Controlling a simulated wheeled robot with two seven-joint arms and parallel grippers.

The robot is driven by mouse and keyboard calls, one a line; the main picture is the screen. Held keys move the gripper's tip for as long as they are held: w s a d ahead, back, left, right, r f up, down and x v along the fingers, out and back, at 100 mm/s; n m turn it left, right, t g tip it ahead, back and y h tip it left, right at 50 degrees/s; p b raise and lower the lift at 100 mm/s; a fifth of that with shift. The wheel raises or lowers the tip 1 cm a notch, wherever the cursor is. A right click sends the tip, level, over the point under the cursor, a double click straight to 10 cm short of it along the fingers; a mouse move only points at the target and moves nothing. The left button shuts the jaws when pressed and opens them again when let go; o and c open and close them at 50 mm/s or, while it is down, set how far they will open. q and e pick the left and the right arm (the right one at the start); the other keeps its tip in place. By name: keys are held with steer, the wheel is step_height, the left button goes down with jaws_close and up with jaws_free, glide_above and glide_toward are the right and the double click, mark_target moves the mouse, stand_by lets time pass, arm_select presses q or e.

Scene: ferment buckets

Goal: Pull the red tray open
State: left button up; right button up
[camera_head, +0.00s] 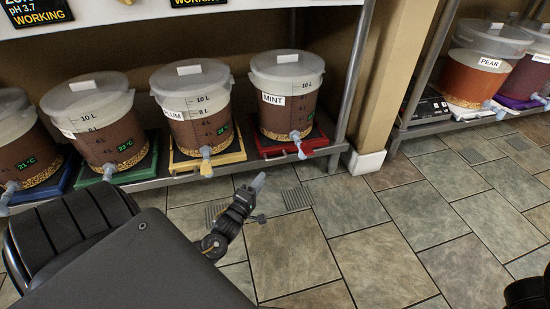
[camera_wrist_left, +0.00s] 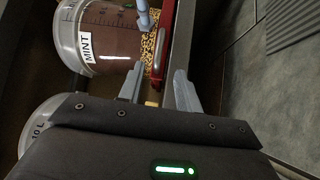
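The red tray (camera_head: 316,146) sits on the low shelf at the right end of the row, under the bucket labelled MINT (camera_head: 287,95). My left gripper (camera_head: 258,183) is low in front of the shelf, a little left of and nearer than the tray. In the left wrist view its two fingers (camera_wrist_left: 158,88) are apart, with nothing held between them. The handle is just beyond the fingertips, apparently not gripped.
A yellow tray (camera_head: 208,160), a green tray and a blue tray hold further buckets to the left. The MINT bucket's spigot (camera_head: 300,147) hangs over the red tray's front. A metal shelf post (camera_head: 352,75) stands at the right. The tiled floor (camera_head: 400,235) in front is clear.

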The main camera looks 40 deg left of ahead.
arm_select(q)
steer(key=b+x, duration=0.4)
steer(key=x, duration=0.6)
steer(key=shift+b, duration=0.4)
steer(key=shift+w, duration=0.1)
